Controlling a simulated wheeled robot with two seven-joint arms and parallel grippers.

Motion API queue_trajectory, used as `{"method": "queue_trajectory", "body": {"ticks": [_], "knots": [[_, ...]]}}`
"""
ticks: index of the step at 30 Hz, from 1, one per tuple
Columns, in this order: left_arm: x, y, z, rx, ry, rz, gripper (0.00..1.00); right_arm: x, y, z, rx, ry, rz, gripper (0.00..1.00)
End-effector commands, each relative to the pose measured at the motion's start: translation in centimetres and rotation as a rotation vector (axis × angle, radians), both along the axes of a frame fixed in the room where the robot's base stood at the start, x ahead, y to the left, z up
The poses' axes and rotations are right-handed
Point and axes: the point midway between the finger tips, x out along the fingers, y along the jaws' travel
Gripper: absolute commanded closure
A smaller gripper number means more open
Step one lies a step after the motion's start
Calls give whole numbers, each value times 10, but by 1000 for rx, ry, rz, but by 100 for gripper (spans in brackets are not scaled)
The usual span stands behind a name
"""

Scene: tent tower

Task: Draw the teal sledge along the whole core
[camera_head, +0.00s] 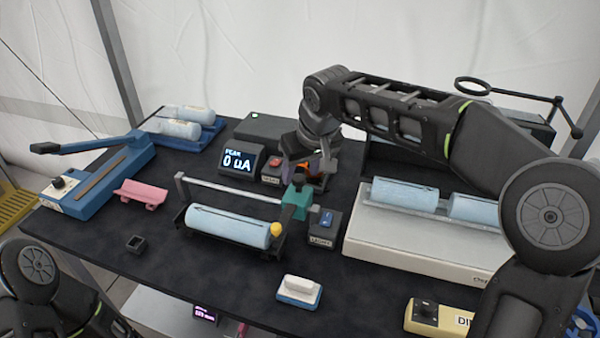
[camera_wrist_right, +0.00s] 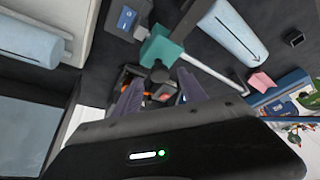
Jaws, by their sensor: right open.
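The teal sledge (camera_head: 296,203) sits at the right end of a metal rail, beside the right end of a pale blue core (camera_head: 228,226) lying in a black cradle. A yellow ball shows at that end of the core. My right gripper (camera_head: 318,162) is open and empty, behind and above the sledge, apart from it. In the right wrist view the sledge (camera_wrist_right: 161,47) lies just beyond my open fingers (camera_wrist_right: 158,92), and the core (camera_wrist_right: 230,40) has a dark line with an arrow along it. Of my left arm only a link shows; its gripper is out of view.
A small box with a blue button (camera_head: 325,227) stands right of the sledge. A display reading 0 uA (camera_head: 238,160) and a red-button box (camera_head: 272,172) stand behind. A white tray (camera_head: 420,245) with more cores is right. A pink holder (camera_head: 140,193) is left; a white-blue block (camera_head: 299,291) is in front.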

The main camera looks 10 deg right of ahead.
Motion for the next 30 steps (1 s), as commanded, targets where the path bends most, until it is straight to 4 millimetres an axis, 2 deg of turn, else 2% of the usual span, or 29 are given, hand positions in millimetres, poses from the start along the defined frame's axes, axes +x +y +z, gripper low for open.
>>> {"method": "queue_trajectory", "body": {"ticks": [6, 14, 30], "knots": [[0, 0, 3, 0, 0, 0, 100, 7, 1, -18, 0, 0, 0, 51], [0, 0, 2, 0, 1, 0, 100, 8, 2, -19, 1, -1, -1, 51], [0, 0, 2, 0, 1, 0, 100, 8, 2, -19, 0, -1, 0, 94]]}}
